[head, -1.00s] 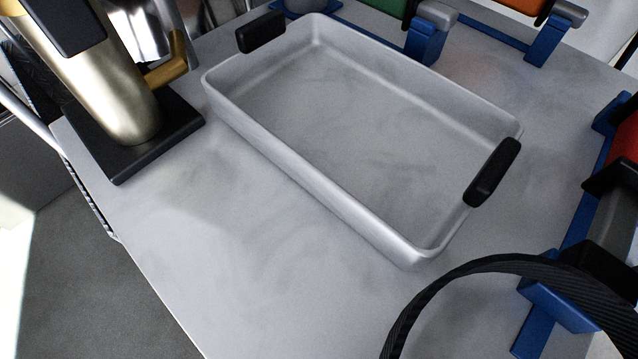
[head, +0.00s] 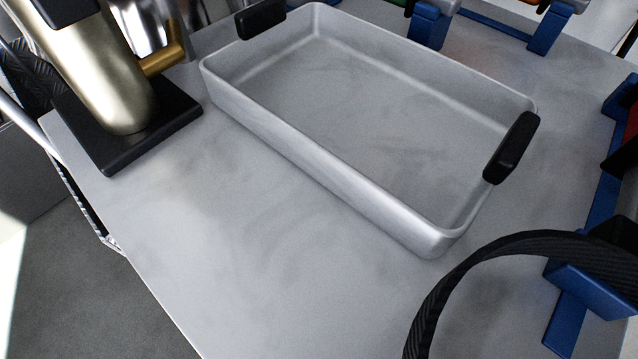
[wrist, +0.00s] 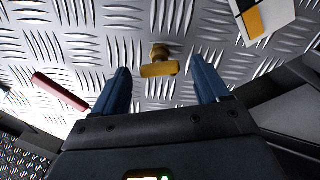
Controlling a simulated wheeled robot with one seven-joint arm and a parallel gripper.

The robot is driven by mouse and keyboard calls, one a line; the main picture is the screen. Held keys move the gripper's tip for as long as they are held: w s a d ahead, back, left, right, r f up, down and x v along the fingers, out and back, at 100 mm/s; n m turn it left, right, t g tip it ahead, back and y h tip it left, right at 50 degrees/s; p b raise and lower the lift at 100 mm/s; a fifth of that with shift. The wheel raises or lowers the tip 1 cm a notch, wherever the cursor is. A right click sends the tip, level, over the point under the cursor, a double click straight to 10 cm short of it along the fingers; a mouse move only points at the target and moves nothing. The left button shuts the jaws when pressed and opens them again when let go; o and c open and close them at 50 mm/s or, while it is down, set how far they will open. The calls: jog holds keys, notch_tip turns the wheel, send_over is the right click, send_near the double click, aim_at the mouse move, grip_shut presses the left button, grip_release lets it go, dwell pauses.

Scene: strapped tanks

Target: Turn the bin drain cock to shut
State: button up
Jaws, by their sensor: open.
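In the wrist view a small brass cock (wrist: 159,69) stands out from a metal tread-plate surface. Its short yellow bar handle lies nearly level across the picture, with a round stem behind it. I cannot tell from this whether it is open or shut. My gripper (wrist: 160,64) is open, with one blue finger on each side of the handle. Gaps show between handle and fingers, and nothing is held. My gripper does not show in the head view.
A pale tray (head: 330,178) with black handles sits on the grey worktop (head: 230,255). A gold cylinder (head: 105,85) stands on a black base at left. A black strap (head: 440,290) arches at lower right near blue brackets (head: 565,320). A red bar (wrist: 58,91) shows in the wrist view.

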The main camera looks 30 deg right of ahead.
jog(key=shift+w+a, duration=0.1)
jog(key=shift+w, duration=0.1)
jog(key=c, duration=1.1)
jog(key=shift+o, duration=0.2)
jog(key=shift+m, duration=0.3)
jog(key=m+p, duration=0.2)
jog(key=m, duration=0.9)
jog(key=shift+m+p, duration=0.3)
jog(key=shift+m, duration=0.1)
